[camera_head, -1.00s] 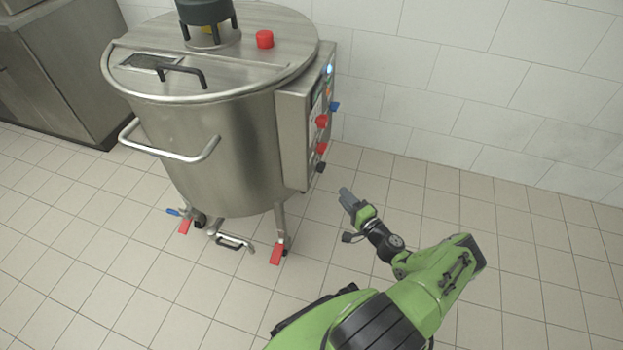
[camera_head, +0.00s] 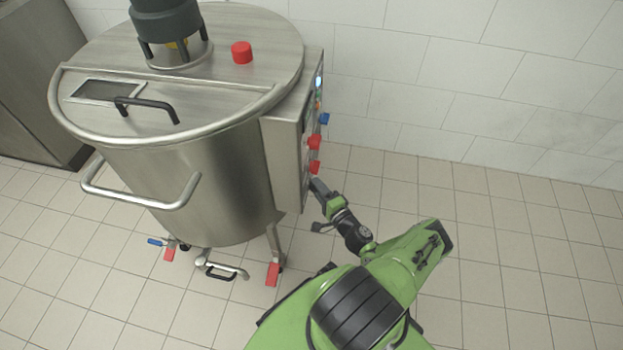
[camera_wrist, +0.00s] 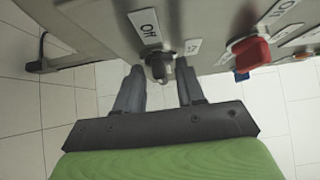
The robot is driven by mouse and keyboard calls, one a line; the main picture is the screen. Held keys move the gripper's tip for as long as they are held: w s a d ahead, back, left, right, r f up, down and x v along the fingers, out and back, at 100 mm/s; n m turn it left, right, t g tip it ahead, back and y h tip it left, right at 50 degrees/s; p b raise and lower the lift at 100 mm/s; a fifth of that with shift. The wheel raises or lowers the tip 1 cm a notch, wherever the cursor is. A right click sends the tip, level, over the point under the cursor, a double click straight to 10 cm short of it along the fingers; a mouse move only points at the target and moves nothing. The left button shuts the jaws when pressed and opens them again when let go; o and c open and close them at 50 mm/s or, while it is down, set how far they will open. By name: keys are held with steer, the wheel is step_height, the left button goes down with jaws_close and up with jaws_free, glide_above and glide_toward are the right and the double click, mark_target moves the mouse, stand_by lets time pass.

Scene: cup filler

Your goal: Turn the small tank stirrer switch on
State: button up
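The steel tank (camera_head: 200,185) stands at the left in the head view, with a control panel (camera_head: 286,165) on its right side. My gripper (camera_head: 314,184) is at the panel's lower edge, below the red switches. In the wrist view, a small dark switch knob (camera_wrist: 159,67) sits between the two fingers of my gripper (camera_wrist: 160,72), under a white label (camera_wrist: 146,26). The fingers are apart, one on each side of the knob, with gaps visible. I cannot tell whether this is the stirrer switch. The knob is hidden behind my gripper in the head view.
Red switches (camera_head: 314,142) and a blue switch (camera_head: 324,118) stick out higher on the panel. A red switch (camera_wrist: 250,52) is close to the right finger in the wrist view. A tiled wall (camera_head: 450,90) is behind; the floor at right is clear.

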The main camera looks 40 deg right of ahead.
steer(key=shift+c, duration=0.4)
jaws_close()
steer(key=shift+r, duration=0.1)
steer(key=shift+w+d+r+m+g+y+p, duration=0.15)
steer(key=shift+m+g+y+p, duration=0.35)
steer(key=shift+m+g+y, duration=0.95)
steer(key=shift+w+d+r+m+g+y+p, duration=0.15)
steer(key=shift+m+g+y+p, duration=0.3)
steer(key=shift+m+g+y, duration=1.05)
steer(key=shift+d+r+m+g+y+p, duration=0.15)
steer(key=shift+m+g+y+p, duration=0.55)
steer(key=shift+m+g, duration=1.25)
steer(key=shift+n+g+y, duration=0.25)
steer(key=shift+n+g, duration=0.05)
steer(key=shift+g, duration=0.2)
